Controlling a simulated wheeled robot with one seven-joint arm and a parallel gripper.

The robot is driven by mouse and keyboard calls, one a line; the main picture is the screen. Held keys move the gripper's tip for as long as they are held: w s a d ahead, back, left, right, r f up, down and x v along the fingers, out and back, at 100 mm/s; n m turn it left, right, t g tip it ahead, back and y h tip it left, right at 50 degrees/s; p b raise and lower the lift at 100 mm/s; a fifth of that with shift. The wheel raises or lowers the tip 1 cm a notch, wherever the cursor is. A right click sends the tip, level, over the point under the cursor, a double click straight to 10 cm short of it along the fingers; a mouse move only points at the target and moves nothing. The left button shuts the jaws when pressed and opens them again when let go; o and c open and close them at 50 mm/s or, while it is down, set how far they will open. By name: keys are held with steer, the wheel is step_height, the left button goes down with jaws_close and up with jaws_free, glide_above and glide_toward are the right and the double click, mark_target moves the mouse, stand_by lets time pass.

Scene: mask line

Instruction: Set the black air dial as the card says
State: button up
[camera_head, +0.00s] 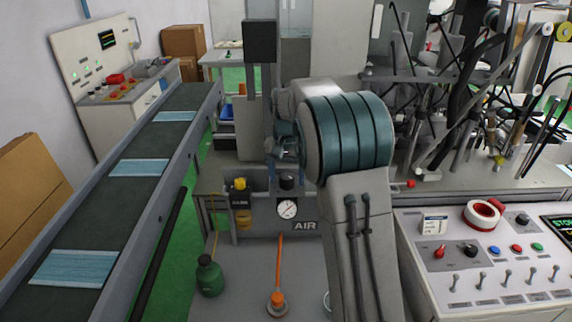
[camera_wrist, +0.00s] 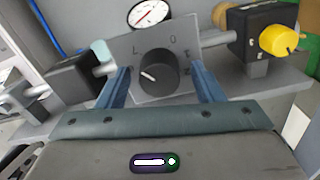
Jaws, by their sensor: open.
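The black air dial (camera_head: 287,182) sits above the round gauge on the air unit. My gripper (camera_wrist: 161,84) is open, with one blue finger on each side of the dial; contact cannot be told. In the head view my gripper (camera_head: 286,158) is just above the dial. A small white card (camera_head: 434,224) stands on the right control panel; its text is too small to read.
The white gauge (camera_head: 287,208) is below the dial. A yellow knob on a black valve (camera_head: 240,186) is to its left. A conveyor (camera_head: 100,222) carries blue masks at left.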

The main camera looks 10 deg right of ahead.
mark_target(287, 176)
step_height(287, 176, up, 14)
steer(key=shift+f, duration=0.25)
stand_by(0.3)
steer(key=s+f+n+t, duration=0.1)
steer(key=s+f, duration=0.2)
steer(key=s, duration=0.7)
steer(key=s+f+n+t, duration=0.1)
steer(key=s+f, duration=0.3)
steer(key=s, duration=0.7)
steer(key=s+f+n+t, duration=0.1)
steer(key=s+f+n, duration=0.1)
steer(key=s, duration=0.8)
steer(key=shift+s+f, duration=0.2)
steer(key=shift+f, duration=0.6)
